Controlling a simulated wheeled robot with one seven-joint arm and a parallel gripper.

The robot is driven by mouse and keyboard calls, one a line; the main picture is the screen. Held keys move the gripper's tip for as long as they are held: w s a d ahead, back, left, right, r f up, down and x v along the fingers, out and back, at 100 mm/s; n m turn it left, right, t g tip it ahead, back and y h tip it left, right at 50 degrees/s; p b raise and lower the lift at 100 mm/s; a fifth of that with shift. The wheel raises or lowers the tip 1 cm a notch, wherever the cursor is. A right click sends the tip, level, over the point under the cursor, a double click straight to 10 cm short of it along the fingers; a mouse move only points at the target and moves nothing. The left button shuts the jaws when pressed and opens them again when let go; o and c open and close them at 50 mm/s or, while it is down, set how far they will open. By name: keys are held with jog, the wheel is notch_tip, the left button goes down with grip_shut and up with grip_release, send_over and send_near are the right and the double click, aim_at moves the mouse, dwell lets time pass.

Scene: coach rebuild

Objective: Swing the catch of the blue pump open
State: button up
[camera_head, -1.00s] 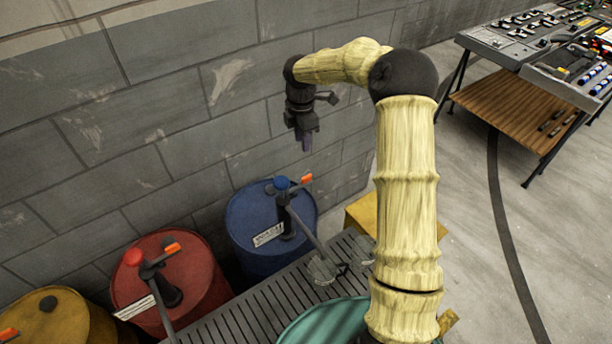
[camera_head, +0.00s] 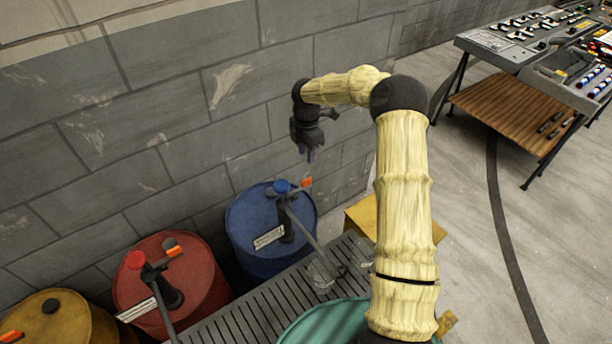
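The blue drum (camera_head: 246,212) stands against the grey wall with a dark pump on top. The pump has a blue knob (camera_head: 281,186) and a long grey spout (camera_head: 308,231) that slopes down to the right. A small orange catch (camera_head: 306,183) sits at the pump's head, just right of the knob. My gripper (camera_head: 310,157) hangs above the catch, pointing down and clear of it. Its fingers look close together, but they are too small and dark to tell whether it is open or shut. I see nothing held in it.
A red drum (camera_head: 205,275) and a yellow drum (camera_head: 75,320), each with orange parts on top, stand to the left. A slatted grate (camera_head: 235,325) runs in front, with a clear vessel under the spout. A tool table (camera_head: 500,50) stands far right.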

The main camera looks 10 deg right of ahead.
notch_tip(320, 180, down, 12)
jog(key=p, duration=0.4)
jog(key=shift+w+f, duration=0.1)
